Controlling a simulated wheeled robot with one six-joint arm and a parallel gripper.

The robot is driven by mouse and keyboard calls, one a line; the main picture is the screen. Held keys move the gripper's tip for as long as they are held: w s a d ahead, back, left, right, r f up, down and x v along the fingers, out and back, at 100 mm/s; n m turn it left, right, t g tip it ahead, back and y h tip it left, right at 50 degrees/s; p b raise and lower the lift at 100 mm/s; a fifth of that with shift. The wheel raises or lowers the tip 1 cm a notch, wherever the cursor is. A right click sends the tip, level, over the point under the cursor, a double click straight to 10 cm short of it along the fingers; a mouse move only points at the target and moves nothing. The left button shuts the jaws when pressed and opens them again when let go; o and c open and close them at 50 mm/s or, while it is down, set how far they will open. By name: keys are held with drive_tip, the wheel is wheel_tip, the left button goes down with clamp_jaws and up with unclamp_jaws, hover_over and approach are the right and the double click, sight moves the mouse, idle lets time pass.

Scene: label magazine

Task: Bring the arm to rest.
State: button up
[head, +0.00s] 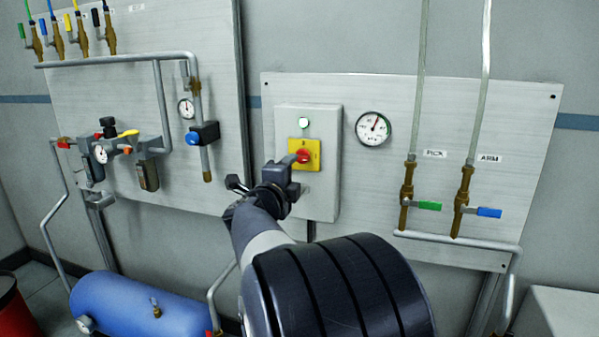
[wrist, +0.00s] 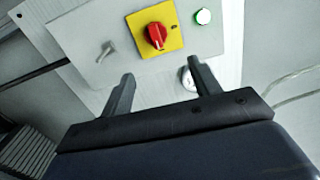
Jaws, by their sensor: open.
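My arm reaches up from the bottom centre of the head view, and my gripper (head: 295,163) is in front of the grey control box (head: 322,123). In the wrist view my gripper (wrist: 160,82) has its two fingers spread wide apart with nothing between them. A red rotary knob on a yellow plate (wrist: 152,32) lies beyond the fingertips; the red knob also shows in the head view (head: 304,156), close to the gripper there. I cannot tell from the head view whether they touch; in the wrist view they look apart.
A lit green-white lamp (head: 303,122) is on the box. A gauge (head: 373,128) and valves with green (head: 430,206) and blue (head: 489,212) handles are to the right. A pipe panel (head: 130,75) is left, with a blue tank (head: 140,303) below.

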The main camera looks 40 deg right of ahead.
sight(304, 159)
drive_tip(key=shift+w+d, duration=0.1)
drive_tip(key=x, duration=1)
drive_tip(key=shift+w+d+f, duration=0.1)
drive_tip(key=shift+w+d, duration=0.05)
drive_tip(key=shift+w, duration=0.05)
